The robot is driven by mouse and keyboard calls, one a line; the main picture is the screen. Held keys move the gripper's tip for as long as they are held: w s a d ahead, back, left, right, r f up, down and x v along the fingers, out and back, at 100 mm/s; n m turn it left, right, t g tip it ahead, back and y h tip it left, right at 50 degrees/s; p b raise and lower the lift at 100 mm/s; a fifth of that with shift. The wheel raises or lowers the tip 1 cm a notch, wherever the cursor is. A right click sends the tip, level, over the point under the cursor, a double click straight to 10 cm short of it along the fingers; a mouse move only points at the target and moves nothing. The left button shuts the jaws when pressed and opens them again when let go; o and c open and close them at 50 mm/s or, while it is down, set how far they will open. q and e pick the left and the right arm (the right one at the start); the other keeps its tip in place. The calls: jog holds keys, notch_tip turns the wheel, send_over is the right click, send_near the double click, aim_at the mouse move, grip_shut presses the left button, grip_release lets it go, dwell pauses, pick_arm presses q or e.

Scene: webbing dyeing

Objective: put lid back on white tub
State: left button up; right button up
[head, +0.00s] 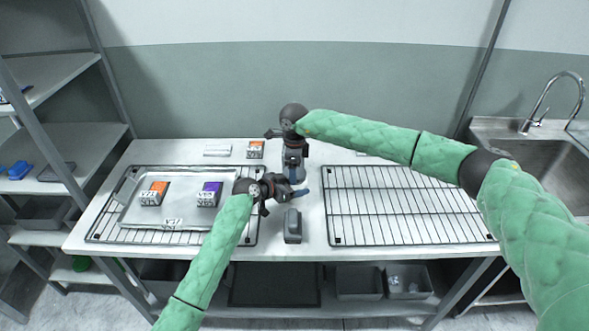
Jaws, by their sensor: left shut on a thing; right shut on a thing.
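I cannot make out the white tub or its lid. My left gripper (302,192) reaches in from the left over the middle of the table, pointing right. My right gripper (295,181) points down from above at nearly the same spot. The two grippers overlap in the picture, close together or touching. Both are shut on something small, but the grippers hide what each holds.
A metal tray (135,207) on the left wire rack (101,237) holds an orange-topped box (153,194) and a purple-topped box (209,194). A grey device (292,226) lies in front of the grippers. The right rack (405,205) is empty.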

jog(key=o, duration=0.9)
jog(key=shift+o, duration=0.2)
jog(key=shift+r, duration=2.3)
jog(key=shift+r, duration=0.1)
jog(key=shift+c, duration=0.3)
